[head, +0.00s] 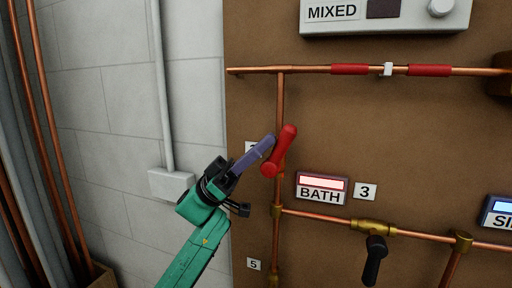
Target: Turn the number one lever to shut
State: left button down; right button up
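A red lever (281,150) sits on the vertical copper pipe at the left of the brown board. Its handle slants up and to the right from its lower end. A white tag (249,146) beside it is mostly covered by my gripper, so its number cannot be read. My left gripper (267,143) comes from the lower left, its purple finger tip right beside the red handle on the left. I cannot tell whether it touches or whether the fingers are apart. My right gripper is out of view.
A lit BATH display (321,188) and a tag 3 (365,191) are right of the lever. A black lever (374,260) hangs on the lower pipe above the bottom edge. A tag 5 (253,264) is lower left. A MIXED panel (385,15) is above.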

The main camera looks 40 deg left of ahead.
aim_at(271, 154)
pick_arm(q)
jog(key=y, duration=0.1)
jog(key=d+g+y, duration=0.1)
jog(key=g+y+p, duration=0.1)
jog(key=y, duration=0.1)
jog(key=shift+w+d+r+m, duration=0.15)
jog(key=shift+w+d+m, duration=0.15)
jog(key=shift+d, duration=0.1)
jog(key=y, duration=0.1)
jog(key=d+g+y, duration=0.1)
jog(key=shift+w+y, duration=0.15)
jog(key=shift+y, duration=0.15)
jog(key=shift+w+d+f, duration=0.2)
jog(key=shift+d+f, duration=0.25)
jog(key=shift+f, duration=0.1)
jog(key=shift+d+b, duration=0.15)
jog(key=shift+b, duration=0.2)
dwell(0.6)
